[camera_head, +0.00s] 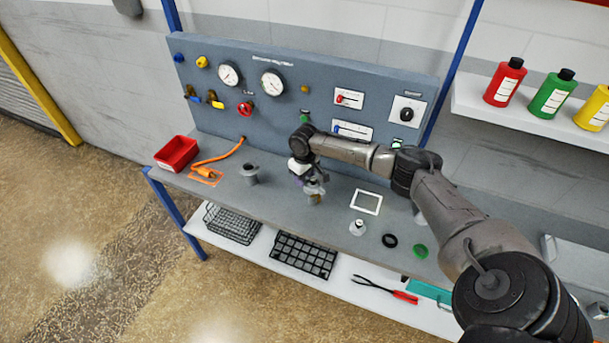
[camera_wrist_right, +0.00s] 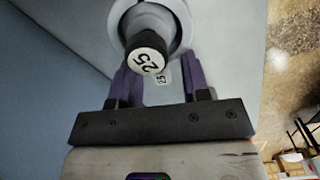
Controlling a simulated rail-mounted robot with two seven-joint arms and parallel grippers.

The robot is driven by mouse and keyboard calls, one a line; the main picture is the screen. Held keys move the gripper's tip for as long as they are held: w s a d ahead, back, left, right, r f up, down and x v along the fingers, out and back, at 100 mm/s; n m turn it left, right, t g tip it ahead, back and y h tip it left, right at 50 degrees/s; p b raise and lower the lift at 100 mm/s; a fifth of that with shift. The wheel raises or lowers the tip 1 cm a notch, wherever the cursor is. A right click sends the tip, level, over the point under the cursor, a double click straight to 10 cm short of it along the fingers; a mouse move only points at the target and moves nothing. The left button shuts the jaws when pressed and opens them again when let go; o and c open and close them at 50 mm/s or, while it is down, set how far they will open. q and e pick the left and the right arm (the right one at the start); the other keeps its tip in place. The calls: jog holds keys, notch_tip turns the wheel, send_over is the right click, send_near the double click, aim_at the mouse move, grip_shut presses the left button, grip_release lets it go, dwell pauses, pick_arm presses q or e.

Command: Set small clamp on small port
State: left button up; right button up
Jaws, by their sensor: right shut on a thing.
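My right gripper (camera_head: 309,182) reaches in from the right and points down over the bench, left of the white square outline. It is shut on a metallic piece (camera_head: 314,192), which I take to be the small clamp; the fingers hide much of it. I cannot tell whether the clamp touches the port below. My left gripper is not in view.
A grey flanged port (camera_head: 250,174) stands to the left, near an orange hose (camera_head: 220,157) and a red bin (camera_head: 177,153). A small metal fitting (camera_head: 357,228), a black ring (camera_head: 389,240) and a green ring (camera_head: 420,251) lie to the right. The gauge panel (camera_head: 330,83) rises behind.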

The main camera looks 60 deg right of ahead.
jog(key=shift+f, duration=0.15)
dwell(0.6)
jog(key=o, duration=1)
notch_tip(320, 180, up, 14)
jog(key=shift+f+p, duration=0.15)
jog(key=shift+p, duration=0.35)
